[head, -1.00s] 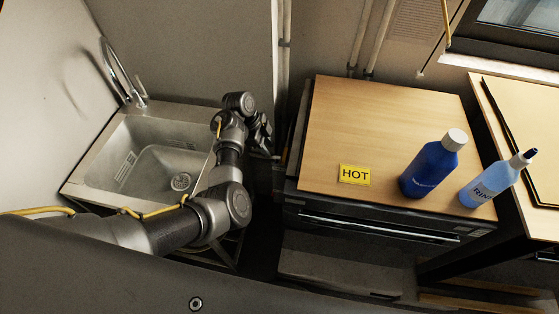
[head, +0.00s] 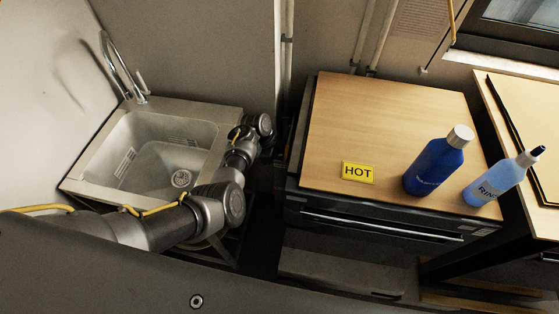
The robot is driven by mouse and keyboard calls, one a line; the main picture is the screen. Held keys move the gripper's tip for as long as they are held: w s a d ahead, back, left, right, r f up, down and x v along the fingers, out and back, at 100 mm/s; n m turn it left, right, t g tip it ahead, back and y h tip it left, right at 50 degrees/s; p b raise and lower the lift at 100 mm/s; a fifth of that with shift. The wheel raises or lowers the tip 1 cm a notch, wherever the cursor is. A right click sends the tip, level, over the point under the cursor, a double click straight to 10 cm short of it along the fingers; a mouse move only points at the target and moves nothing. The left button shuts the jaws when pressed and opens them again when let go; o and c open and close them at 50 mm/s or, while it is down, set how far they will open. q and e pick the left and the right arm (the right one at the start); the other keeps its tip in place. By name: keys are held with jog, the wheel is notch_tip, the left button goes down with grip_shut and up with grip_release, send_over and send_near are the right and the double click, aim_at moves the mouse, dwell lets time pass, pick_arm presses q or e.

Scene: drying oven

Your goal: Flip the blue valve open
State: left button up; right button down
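No blue valve shows in the head view. My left arm comes in from the left and crosses in front of the sink (head: 88,190). Its wrist end is at the dark gap between the sink and the wood-topped oven (head: 400,110). My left gripper's fingers cannot be made out; they are hidden beyond the wrist in the gap. My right arm and gripper are out of the picture.
A curved faucet (head: 118,66) rises behind the sink. Pipes (head: 362,38) run down the back wall.

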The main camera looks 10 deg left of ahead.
pick_arm(q)
grip_shut()
dwell(0.3)
jog(key=shift+s+r+n+g+b, duration=0.15)
jog(key=shift+s+n+g+b, duration=0.15)
jog(key=shift+g+b, duration=0.95)
jog(key=shift+s+r+n+g+b, duration=0.15)
jog(key=shift+s+g+b, duration=0.3)
jog(key=shift+g+b, duration=0.8)
jog(key=shift+s+r+n+g+b, duration=0.1)
jog(key=shift+s+n+g+b, duration=0.2)
jog(key=shift+g+b, duration=0.9)
